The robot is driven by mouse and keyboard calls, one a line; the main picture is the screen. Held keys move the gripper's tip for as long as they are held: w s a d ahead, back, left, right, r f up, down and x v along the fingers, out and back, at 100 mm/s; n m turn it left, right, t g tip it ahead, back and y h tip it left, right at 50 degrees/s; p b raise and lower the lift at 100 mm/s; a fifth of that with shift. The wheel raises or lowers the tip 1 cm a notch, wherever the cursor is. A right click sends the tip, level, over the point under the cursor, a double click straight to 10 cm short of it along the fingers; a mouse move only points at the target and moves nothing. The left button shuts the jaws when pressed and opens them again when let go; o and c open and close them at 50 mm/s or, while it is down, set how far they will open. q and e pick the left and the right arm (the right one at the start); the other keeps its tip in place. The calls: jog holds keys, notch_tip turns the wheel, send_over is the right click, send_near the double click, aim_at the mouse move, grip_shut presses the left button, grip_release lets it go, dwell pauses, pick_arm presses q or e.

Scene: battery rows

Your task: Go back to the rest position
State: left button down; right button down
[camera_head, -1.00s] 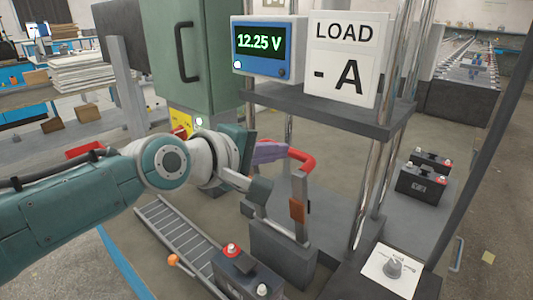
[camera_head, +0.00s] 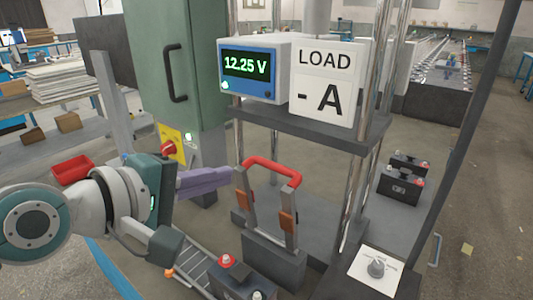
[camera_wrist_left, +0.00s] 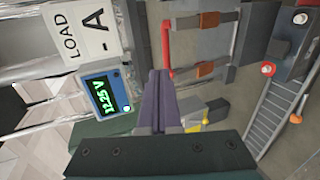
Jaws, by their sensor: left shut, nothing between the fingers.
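My left gripper (camera_head: 222,175) is at the lower left in the head view, with its purple fingers pressed together and nothing between them. The shut fingers also show in the left wrist view (camera_wrist_left: 160,88). They point toward the red-handled carrier (camera_head: 270,168), which stands upright just to the right of the fingertips. A gap shows between fingertips and carrier in the head view. In the left wrist view the red handle (camera_wrist_left: 166,45) lies beyond the fingertips. My right gripper is not in view.
A voltage meter (camera_head: 247,66) reading 12.25 V and a LOAD -A sign (camera_head: 325,85) stand on a shelf above. A battery (camera_head: 240,278) sits at the front by a roller track. A knob panel (camera_head: 372,268) is at lower right. More batteries (camera_head: 400,186) stand farther right.

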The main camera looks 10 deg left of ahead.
pick_arm(q)
jog(key=s+d+f+m+g+y, duration=0.1)
jog(key=s+d+f+m+g, duration=0.15)
jog(key=s+m, duration=0.35)
jog(key=s+d+f+m+g, duration=0.1)
jog(key=s+f+m+g, duration=0.2)
jog(key=s, duration=0.4)
jog(key=s+a+m+g+y, duration=0.2)
jog(key=s+a+m, duration=0.1)
jog(key=s, duration=0.3)
jog(key=s+a+m+g+y, duration=0.2)
jog(key=s+m, duration=0.1)
jog(key=s, duration=0.3)
notch_tip(320, 180, up, 34)
jog(key=p, duration=3.4)
jog(key=shift+s+a+r+m, duration=0.15)
jog(key=shift+s+a+m, duration=0.2)
jog(key=shift+s, duration=0.1)
